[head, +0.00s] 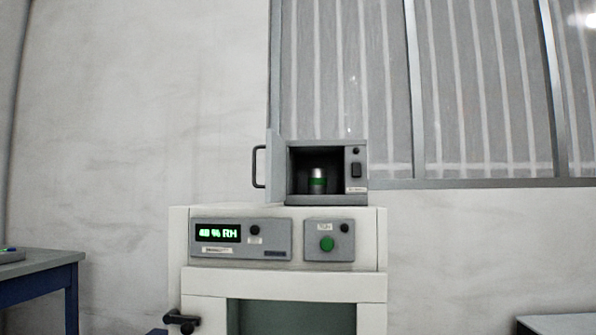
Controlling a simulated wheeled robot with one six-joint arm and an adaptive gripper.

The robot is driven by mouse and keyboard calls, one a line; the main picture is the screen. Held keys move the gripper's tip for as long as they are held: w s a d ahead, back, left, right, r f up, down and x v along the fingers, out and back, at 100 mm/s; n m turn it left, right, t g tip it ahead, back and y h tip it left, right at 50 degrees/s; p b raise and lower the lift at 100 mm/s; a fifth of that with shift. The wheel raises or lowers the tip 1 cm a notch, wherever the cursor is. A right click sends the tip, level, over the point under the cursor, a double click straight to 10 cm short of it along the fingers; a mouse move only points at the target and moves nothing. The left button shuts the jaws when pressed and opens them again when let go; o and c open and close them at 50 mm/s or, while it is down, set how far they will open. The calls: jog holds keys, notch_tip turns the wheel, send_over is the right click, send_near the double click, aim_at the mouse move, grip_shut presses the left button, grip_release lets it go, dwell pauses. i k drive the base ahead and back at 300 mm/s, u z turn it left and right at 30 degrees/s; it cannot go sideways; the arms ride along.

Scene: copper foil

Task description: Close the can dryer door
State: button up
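The can dryer (357,190) is a small grey box on top of a white cabinet, near the middle of the head view. Its door (276,167) stands open, swung out on the left side, with a black handle (256,167) on its left edge. Inside the chamber stands an upright silver can (318,180) with a green band. The dryer's right panel carries a black knob and a dark switch. My gripper is not in view.
A blue-legged table (45,260) is at left. Another surface (556,325) is at lower right.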

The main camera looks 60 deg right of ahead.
aim_at(274, 147)
jog(key=z, duration=1.1)
jog(key=i, duration=1.05)
jog(key=z, duration=2.05)
jog(key=k, duration=1.2)
jog(key=u, duration=1.25)
